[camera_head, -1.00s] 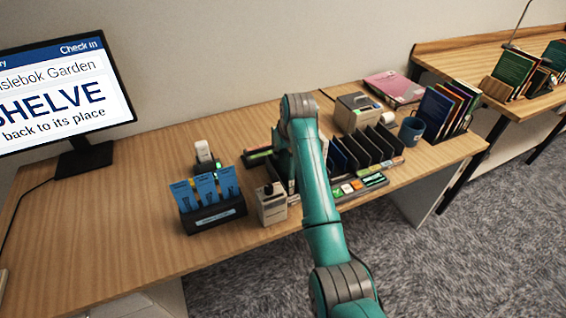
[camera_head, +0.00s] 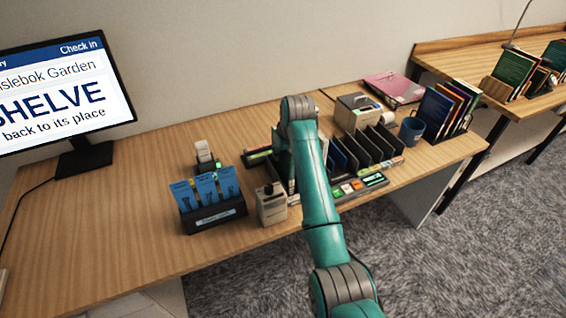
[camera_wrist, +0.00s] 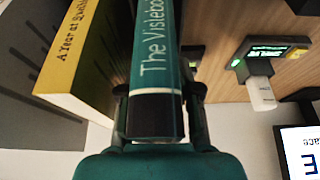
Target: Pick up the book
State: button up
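The teal book (camera_wrist: 156,70), its spine lettered "The Vislebo…", stands between the two fingers of my gripper (camera_wrist: 158,108) in the wrist view. A finger lies against each side of its dark lower spine end, and both seem to touch it. A yellow book (camera_wrist: 80,50) stands close to the left of it, lettered "A Year at…". In the head view my arm hides the gripper and most of the book. The monitor (camera_head: 62,95) shows "SHELVE back to its place".
The black slotted sorter (camera_head: 366,150) stands right of my arm, with lit buttons (camera_head: 346,188) in front. A card holder (camera_head: 212,217), a grey box (camera_head: 271,206) and a scanner (camera_head: 204,152) stand left. A mug (camera_head: 411,131) and upright books (camera_head: 447,112) are at the right.

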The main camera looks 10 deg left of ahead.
grip_shut()
jog(key=shift+r, duration=0.15)
